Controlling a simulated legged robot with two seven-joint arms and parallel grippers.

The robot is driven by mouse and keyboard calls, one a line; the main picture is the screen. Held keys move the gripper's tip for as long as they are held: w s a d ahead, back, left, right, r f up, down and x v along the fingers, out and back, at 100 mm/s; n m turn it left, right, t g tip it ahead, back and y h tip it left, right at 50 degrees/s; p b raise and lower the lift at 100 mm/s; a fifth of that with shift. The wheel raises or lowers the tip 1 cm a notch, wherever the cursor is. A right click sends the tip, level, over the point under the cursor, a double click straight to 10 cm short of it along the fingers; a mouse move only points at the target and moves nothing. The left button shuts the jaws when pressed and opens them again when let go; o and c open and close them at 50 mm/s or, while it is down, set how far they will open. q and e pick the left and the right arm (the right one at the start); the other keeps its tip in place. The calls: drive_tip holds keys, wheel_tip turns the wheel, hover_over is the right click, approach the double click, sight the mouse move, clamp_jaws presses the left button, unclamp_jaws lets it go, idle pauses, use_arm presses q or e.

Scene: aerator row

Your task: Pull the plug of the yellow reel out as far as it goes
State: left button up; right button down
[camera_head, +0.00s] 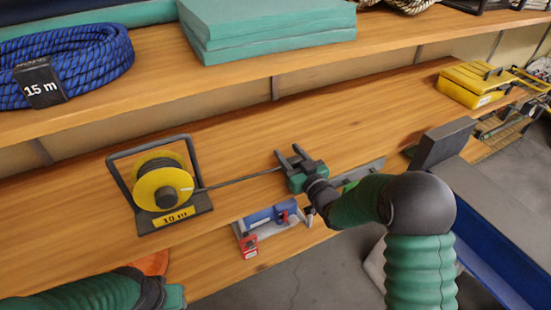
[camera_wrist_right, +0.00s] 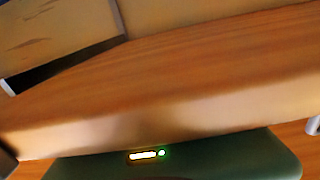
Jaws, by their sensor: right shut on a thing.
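The yellow reel (camera_head: 160,187) stands in a dark frame on the wooden shelf, with a yellow "10 m" label (camera_head: 176,216) on its base. A dark cord (camera_head: 240,180) runs from the reel to the right, nearly straight, to my right gripper (camera_head: 291,156). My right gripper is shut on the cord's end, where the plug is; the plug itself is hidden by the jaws. The right wrist view shows the green gripper housing (camera_wrist_right: 200,168) and the shelf, but no plug. My left gripper (camera_head: 174,297) shows only in part at the bottom left; its fingers are hidden.
A yellow case (camera_head: 474,83) stands at the right end. Blue rope marked "15 m" (camera_head: 70,60) and teal slabs (camera_head: 265,25) lie on the upper shelf.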

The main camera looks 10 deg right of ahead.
drive_tip(key=shift+d, duration=0.25)
drive_tip(key=c, duration=0.7)
unclamp_jaws()
drive_tip(key=p+v, duration=0.2)
drive_tip(key=v, duration=1.4)
drive_tip(key=shift+s, duration=0.35)
drive_tip(key=shift+d+p, duration=0.15)
drive_tip(key=shift+p, duration=0.15)
